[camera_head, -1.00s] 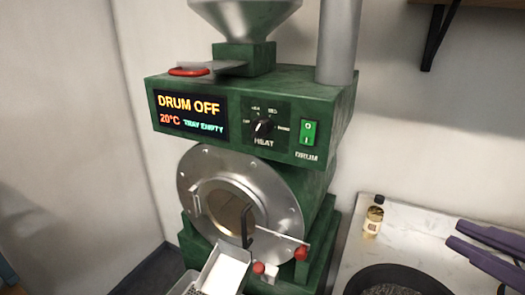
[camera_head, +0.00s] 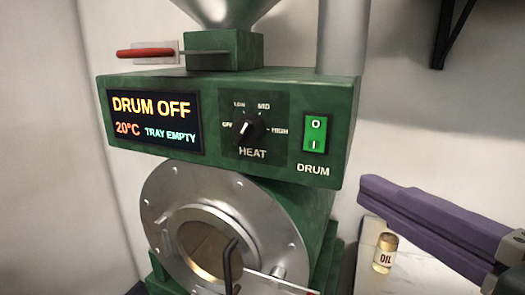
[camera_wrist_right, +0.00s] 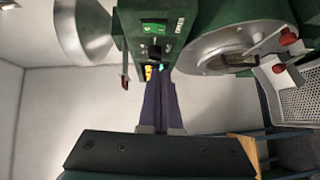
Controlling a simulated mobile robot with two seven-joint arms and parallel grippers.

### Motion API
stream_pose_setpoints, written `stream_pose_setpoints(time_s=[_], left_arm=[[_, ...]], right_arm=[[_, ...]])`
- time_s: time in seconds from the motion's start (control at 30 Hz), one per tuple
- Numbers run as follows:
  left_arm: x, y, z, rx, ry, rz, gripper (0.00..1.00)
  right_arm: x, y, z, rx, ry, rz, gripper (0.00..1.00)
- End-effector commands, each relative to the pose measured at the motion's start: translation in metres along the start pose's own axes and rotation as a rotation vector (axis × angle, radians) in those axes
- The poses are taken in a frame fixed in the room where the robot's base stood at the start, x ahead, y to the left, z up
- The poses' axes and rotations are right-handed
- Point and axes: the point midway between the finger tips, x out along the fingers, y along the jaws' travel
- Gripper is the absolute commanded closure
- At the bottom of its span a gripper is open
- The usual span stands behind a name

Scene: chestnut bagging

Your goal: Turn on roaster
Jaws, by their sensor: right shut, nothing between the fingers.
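The green roaster (camera_head: 225,85) fills the middle of the head view. Its display (camera_head: 155,122) reads "DRUM OFF", "20°C" and "TRAY EMPTY". The black heat knob (camera_head: 248,128) is right of the display, with marks from off to high. The green drum rocker switch (camera_head: 315,134) is at the panel's right end; it also shows at the top of the wrist view (camera_wrist_right: 153,28). My right gripper (camera_head: 368,192), with purple fingers, is shut and empty, right of and below the switch, apart from it in the head view. My left gripper is not in view.
A red-handled slide (camera_head: 146,53) sits under the hopper (camera_head: 225,10). The round drum front (camera_head: 165,195) and a black handle (camera_head: 231,265) are below the panel. A small oil bottle (camera_head: 385,253) stands on the counter (camera_head: 408,275) below my right gripper. A wall bracket (camera_head: 447,40) is at upper right.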

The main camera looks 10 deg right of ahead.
Motion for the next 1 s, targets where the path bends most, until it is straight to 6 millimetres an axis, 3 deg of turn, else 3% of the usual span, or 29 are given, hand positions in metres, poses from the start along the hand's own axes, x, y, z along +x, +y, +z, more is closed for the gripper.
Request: stream_pose_setpoints(time_s=[0.13, 0.53, 0.73, 1.0], left_arm=[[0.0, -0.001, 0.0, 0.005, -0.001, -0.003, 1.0], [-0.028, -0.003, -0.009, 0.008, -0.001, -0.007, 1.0], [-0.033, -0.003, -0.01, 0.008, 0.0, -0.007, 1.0], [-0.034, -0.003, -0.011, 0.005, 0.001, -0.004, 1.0]], right_arm=[[0.019, 0.002, 0.0, -0.001, -0.001, 0.005, 1.0], [0.099, 0.004, 0.003, -0.001, -0.003, 0.0, 1.0], [0.116, 0.001, 0.023, -0.002, -0.003, -0.001, 1.0], [0.122, 0.0, 0.029, 0.001, -0.002, -0.001, 1.0]])
